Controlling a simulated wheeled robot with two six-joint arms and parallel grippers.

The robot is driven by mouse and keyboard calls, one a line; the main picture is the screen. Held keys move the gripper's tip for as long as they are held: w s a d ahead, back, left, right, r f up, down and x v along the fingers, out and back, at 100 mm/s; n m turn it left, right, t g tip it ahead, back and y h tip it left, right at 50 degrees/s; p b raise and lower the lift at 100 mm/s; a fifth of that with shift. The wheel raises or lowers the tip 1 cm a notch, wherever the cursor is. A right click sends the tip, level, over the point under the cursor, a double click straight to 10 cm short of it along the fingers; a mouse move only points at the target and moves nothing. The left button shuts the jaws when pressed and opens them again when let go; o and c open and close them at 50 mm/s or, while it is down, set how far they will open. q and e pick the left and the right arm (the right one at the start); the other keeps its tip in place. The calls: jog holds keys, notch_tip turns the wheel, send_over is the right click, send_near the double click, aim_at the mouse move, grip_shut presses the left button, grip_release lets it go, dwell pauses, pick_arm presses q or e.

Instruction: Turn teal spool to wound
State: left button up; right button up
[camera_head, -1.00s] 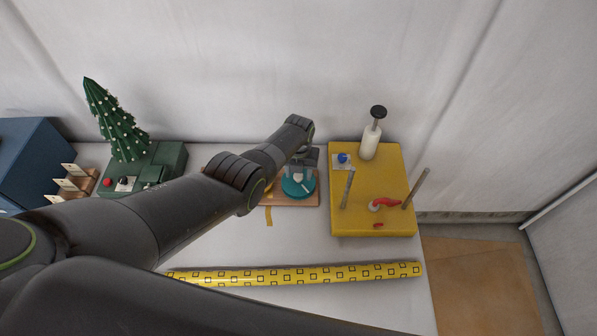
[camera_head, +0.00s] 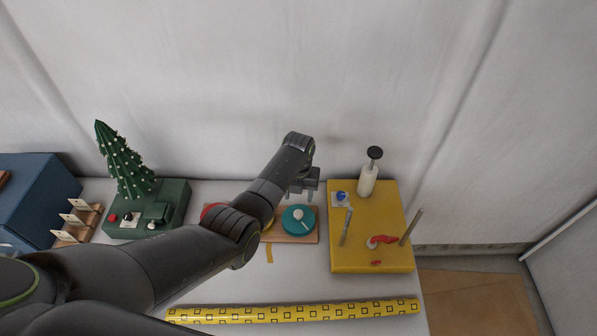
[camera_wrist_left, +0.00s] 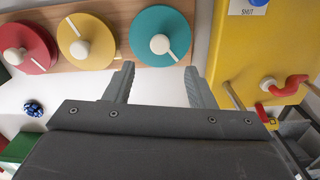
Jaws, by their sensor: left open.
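The teal spool (camera_head: 293,228) is a flat disc with a white knob and a white line, on a wooden board (camera_head: 312,238). In the head view its line points to the lower right from the knob. It also shows in the left wrist view (camera_wrist_left: 180,22), just beyond the fingertips. My left gripper (camera_head: 303,195) is open and empty, at the far side of the spool in the head view. In the wrist view its two fingers (camera_wrist_left: 160,76) stand apart below the knob, not visibly touching it. My right gripper is not in view.
A yellow spool (camera_wrist_left: 100,32) and a red spool (camera_wrist_left: 38,36) share the board. A yellow box (camera_head: 370,258) with upright rods, a red handle and a white pump stands right. A green box with a tree (camera_head: 125,170) stands left. A yellow patterned roll (camera_head: 290,313) lies in front.

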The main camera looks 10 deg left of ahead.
pick_arm(q)
notch_tip(320, 180, up, 8)
jog(key=shift+r, duration=0.15)
dwell(0.3)
dwell(0.4)
